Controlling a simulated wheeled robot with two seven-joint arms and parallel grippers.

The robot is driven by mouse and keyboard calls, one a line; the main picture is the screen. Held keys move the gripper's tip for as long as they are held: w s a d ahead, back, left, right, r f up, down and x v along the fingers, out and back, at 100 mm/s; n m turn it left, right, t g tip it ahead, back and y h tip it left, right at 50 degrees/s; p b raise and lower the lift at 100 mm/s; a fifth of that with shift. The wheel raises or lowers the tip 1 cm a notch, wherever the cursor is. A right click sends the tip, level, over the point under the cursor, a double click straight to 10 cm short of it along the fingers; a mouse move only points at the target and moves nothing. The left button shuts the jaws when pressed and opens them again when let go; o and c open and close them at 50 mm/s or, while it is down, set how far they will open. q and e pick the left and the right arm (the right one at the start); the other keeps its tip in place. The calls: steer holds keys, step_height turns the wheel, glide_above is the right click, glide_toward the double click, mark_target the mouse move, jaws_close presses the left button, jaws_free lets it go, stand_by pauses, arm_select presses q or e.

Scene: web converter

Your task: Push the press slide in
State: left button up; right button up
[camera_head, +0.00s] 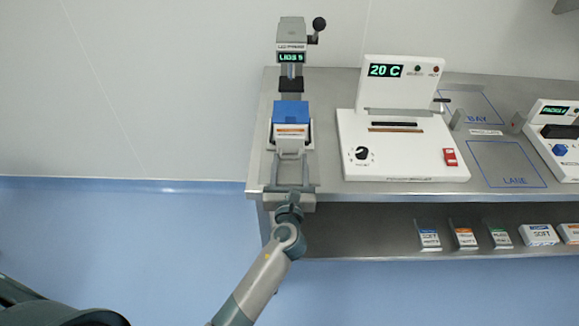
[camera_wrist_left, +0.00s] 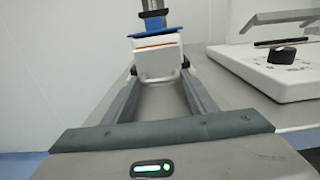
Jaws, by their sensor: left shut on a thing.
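The lid press (camera_head: 291,58), with a green-lit display and a black knob on its side, stands at the back left of the bench. Its slide (camera_head: 291,138) is a white carriage with a blue block (camera_head: 290,111) on top, sitting out in front of the press head. My left gripper (camera_head: 290,154) reaches in from the bench's front edge and is shut on the slide's handle. In the left wrist view, the pale handle (camera_wrist_left: 160,77) shows between the fingers (camera_wrist_left: 160,70). The fingertip contact is hard to see. My right gripper is in no view.
A white heater unit (camera_head: 400,150) reading 20 C stands to the right on the steel bench (camera_head: 330,185). Farther right are a marked lane (camera_head: 506,165) and another white device (camera_head: 556,135). Several small boxes (camera_head: 465,237) sit on the shelf below.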

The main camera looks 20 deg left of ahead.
arm_select(q)
steer(key=shift+d, duration=0.2)
steer(key=o, duration=1.2)
steer(key=shift+o, duration=0.2)
steer(key=shift+s+d+f, duration=0.1)
steer(key=shift+s+d, duration=0.05)
steer(key=shift+s, duration=0.55)
steer(key=b+v, duration=0.4)
steer(key=v, duration=1.2)
